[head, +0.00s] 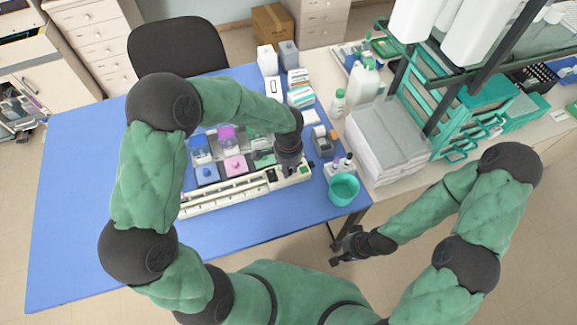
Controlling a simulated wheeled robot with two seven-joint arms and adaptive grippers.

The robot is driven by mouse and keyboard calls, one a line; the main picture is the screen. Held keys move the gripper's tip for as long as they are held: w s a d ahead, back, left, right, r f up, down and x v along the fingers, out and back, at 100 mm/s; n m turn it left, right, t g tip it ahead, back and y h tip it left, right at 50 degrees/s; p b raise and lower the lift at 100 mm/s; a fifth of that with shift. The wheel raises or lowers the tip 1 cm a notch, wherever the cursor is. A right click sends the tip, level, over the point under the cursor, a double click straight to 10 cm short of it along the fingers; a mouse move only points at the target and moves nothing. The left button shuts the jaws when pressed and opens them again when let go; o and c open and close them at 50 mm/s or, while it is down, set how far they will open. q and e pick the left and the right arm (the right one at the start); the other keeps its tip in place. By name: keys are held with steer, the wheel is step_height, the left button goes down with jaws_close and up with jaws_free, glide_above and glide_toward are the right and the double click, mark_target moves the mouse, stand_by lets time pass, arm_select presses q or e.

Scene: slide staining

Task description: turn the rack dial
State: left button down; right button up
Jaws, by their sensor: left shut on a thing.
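The long white staining rack (222,197) lies along the front of the blue table, running from lower left to upper right. My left gripper (288,172) reaches down onto the rack's right end and is shut there on the rack dial. The gripper and wrist cover the dial, so its angle cannot be seen. My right gripper (338,253) hangs low in front of the table's right end, over the floor, open and empty.
Blue and pink staining jars (235,165) stand behind the rack, partly under my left forearm. A teal cup (343,189) and small bottles are close to the rack's right end. Stacked grey towels (388,140) lie farther right. The table's left side (80,180) is clear.

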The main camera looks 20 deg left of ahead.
mark_target(289, 169)
stand_by(0.4)
arm_select(q)
steer(key=c, duration=1)
jaws_free()
steer(key=shift+r, duration=0.1)
step_height(289, 169, up, 12)
